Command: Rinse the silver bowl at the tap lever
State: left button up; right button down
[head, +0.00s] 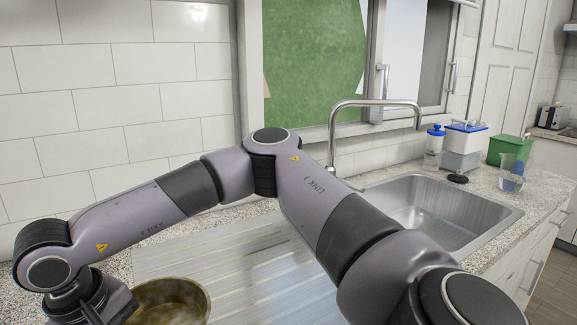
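A round metal bowl (172,302) with a brownish-gold inside stands at the bottom left, on or just above the ribbed drainboard; its lower part is cut off. It is the only bowl in view and looks more brown than silver. My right arm comes in from the bottom right and bends across to the left. Its gripper (98,312) is beside the bowl's left rim, mostly cut off, so its opening and any contact are unclear. A chrome tap (375,103) arches behind the steel sink (440,208). I cannot make out its lever. My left gripper is out of view.
The ribbed drainboard (225,255) lies left of the sink. Behind the sink stand a blue-capped bottle (433,150), a blue-and-white container (463,145), a small black round item (457,178), a green box (507,148) and a clear glass (511,172). The sink basin looks empty.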

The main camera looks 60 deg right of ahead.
aim_at(355, 186)
jog(key=k+z, duration=0.1)
jog(key=k, duration=0.4)
jog(key=k+l+z, duration=0.15)
jog(key=k+l, duration=0.4)
jog(key=l, duration=0.2)
jog(key=k+l+z, duration=0.15)
jog(key=l, duration=0.2)
jog(key=l+z, duration=0.15)
jog(key=l, duration=0.5)
jog(key=i+l, duration=0.25)
jog(key=i+l+z, duration=0.15)
jog(key=l, duration=0.25)
jog(key=i, duration=0.05)
